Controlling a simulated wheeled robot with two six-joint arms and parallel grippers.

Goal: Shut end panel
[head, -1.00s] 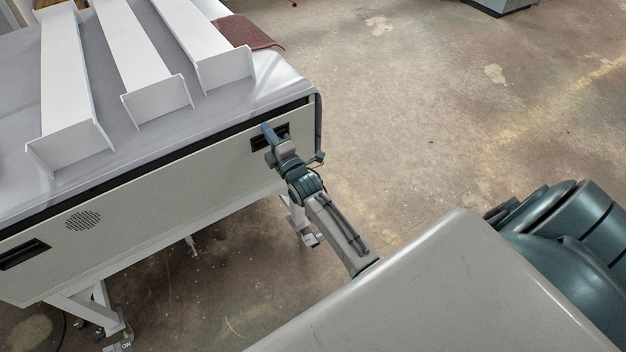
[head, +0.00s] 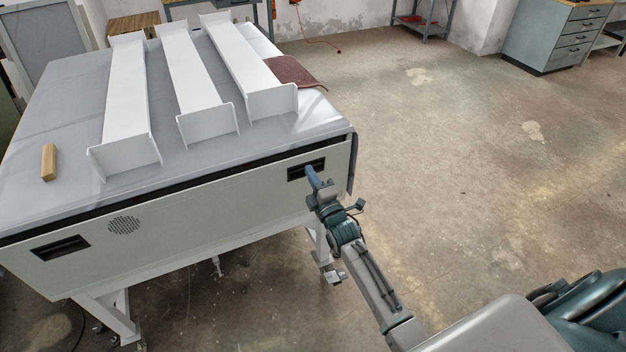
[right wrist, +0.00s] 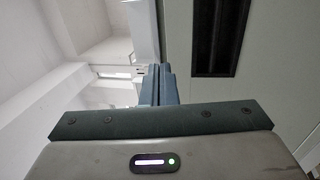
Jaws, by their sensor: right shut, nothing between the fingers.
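The end panel (head: 190,215) is the long pale front face of the plate processor, with a round speaker-like grille (head: 124,225) and two dark handle slots. The left slot (head: 60,248) is clear of any gripper. My right gripper (head: 312,177) is shut and empty, its fingertips at the right slot (head: 298,172). In the right wrist view, the shut fingers (right wrist: 160,84) stand beside the dark slot (right wrist: 218,38). I cannot tell whether they touch the panel. A dark gap runs along the panel's top edge. My left gripper is not in view.
White channel-shaped pieces (head: 185,80) and a small wooden block (head: 48,162) lie on the processor's grey top (head: 75,95). A brown cloth (head: 292,70) hangs at its far right edge. A drawer cabinet (head: 555,38) stands far right. Floor to the right is clear.

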